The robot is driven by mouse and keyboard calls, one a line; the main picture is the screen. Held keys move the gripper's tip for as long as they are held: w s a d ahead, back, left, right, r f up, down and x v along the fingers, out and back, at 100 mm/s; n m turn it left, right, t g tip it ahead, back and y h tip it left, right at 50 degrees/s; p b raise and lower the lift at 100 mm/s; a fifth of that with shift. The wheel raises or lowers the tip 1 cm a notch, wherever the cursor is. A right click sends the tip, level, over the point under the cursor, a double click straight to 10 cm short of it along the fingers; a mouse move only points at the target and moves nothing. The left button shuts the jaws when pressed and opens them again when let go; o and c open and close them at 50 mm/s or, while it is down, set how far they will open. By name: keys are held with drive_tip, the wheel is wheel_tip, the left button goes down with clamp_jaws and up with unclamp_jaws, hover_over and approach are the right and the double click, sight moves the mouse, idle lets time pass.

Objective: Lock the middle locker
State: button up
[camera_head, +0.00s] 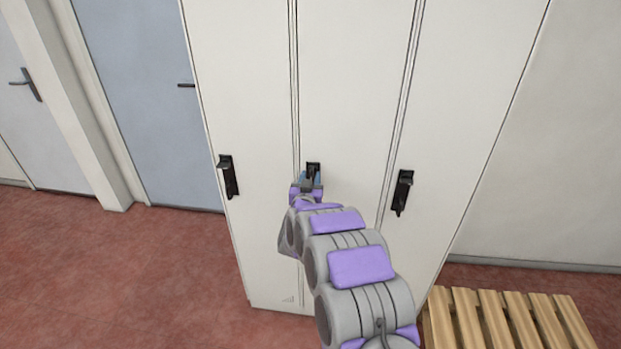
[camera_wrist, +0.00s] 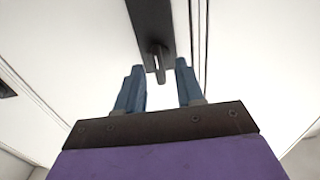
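The middle locker (camera_head: 345,90) is a tall, pale, closed door between two others. Its black latch (camera_head: 313,166) sits at its left edge, mostly hidden behind my gripper (camera_head: 309,181). The wrist view shows the latch as a dark plate (camera_wrist: 152,25) with a small protruding lever at its lower end. My gripper (camera_wrist: 159,68) has its two blue fingers apart, one on each side of the lever's end. I cannot tell whether either finger touches it. Nothing is held.
The left locker (camera_head: 245,90) and right locker (camera_head: 465,100) have black latches (camera_head: 229,177) (camera_head: 403,192) of their own. A slatted wooden bench (camera_head: 467,320) stands at the lower right. A blue door (camera_head: 140,90) is at the left, and red floor (camera_head: 120,280) is clear there.

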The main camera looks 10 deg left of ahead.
drive_tip(key=shift+w, duration=0.8)
drive_tip(key=shift+c, duration=0.2)
clamp_jaws()
